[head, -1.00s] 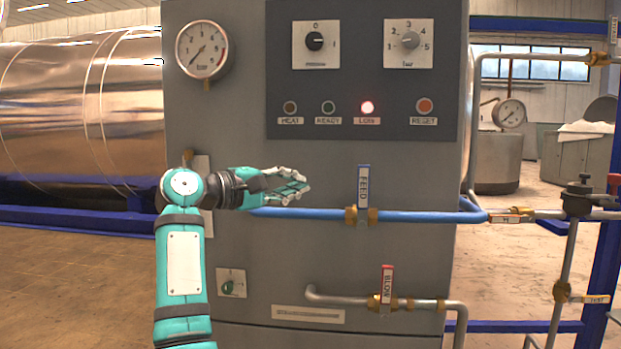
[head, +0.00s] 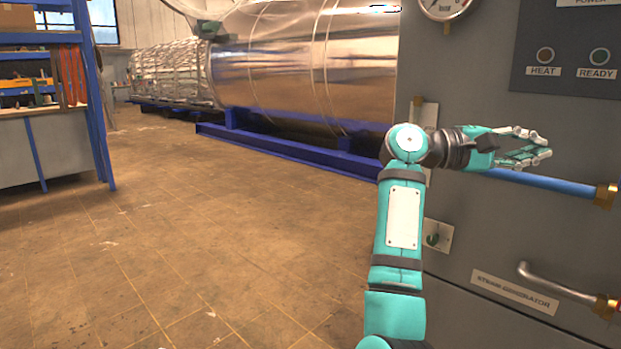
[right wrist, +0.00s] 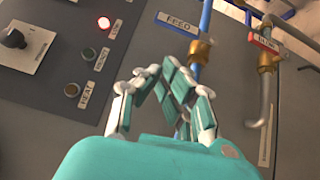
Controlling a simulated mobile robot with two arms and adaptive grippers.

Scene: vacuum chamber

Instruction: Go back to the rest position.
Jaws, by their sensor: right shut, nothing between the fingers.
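My right gripper (head: 545,145) is shut and empty. Its teal arm rises from the bottom of the head view, bends at a joint, and the gripper points right in front of the grey steam generator cabinet (head: 470,225). In the head view it sits just above the blue pipe (head: 560,184); I cannot tell how far apart they are. In the right wrist view the shut gripper (right wrist: 165,80) has its fingers drawn together, with the FEED valve handle (right wrist: 178,24) beyond. My left gripper is not in view.
The HEAT lamp (head: 545,55) and READY lamp (head: 599,56) are on the cabinet's dark panel. A metal pipe (head: 550,282) juts out low on the right. A large shiny tank (head: 310,60) stands behind, and blue shelving (head: 85,90) at left. The tiled floor (head: 180,240) between is clear.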

